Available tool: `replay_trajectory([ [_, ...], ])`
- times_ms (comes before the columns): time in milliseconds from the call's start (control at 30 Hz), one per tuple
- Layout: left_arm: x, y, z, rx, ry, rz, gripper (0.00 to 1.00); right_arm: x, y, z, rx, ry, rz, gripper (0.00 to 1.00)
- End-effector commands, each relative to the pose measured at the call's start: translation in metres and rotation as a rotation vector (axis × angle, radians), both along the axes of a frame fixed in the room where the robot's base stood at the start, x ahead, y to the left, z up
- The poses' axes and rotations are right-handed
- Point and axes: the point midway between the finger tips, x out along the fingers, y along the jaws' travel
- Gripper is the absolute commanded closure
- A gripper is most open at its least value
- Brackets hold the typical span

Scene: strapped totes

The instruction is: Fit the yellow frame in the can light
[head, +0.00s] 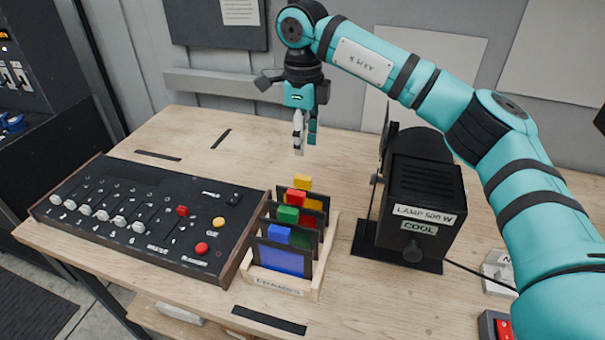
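The yellow frame (303,182) is the rearmost in a wooden rack (311,290); only its yellow tab and a little of it show behind the red one. The can light (426,189) is a black lamp on the table right of the rack, labelled "LAMP 500 W" and "COOL". My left gripper is out of view.
Red (296,196), green (288,214) and blue (282,258) frames stand before the yellow one. A black control console (140,215) lies left of the rack. A cable runs right from the lamp towards a red switch (502,328). The table behind the console is clear.

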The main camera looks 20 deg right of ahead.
Motion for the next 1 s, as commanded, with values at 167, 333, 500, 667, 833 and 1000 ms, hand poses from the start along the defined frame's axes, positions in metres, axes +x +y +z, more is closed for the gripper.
replay_trajectory([
  [167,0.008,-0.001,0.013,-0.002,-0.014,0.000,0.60,-0.001,0.000,-0.035,0.001,0.004,0.001,0.71],
  [333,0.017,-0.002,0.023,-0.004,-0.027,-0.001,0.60,-0.001,0.000,-0.069,0.000,0.005,0.000,0.71],
  [500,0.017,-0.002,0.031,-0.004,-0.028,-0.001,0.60,-0.001,0.000,-0.097,-0.001,0.004,0.000,0.71],
  [667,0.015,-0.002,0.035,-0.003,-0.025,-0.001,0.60,0.000,0.000,-0.114,0.001,0.002,0.000,0.71],
  [833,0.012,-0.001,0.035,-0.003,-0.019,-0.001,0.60,0.000,0.000,-0.121,0.001,-0.001,0.001,0.71],
  [1000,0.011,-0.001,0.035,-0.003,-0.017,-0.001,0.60,0.000,0.000,-0.122,0.001,-0.001,0.001,0.71],
])
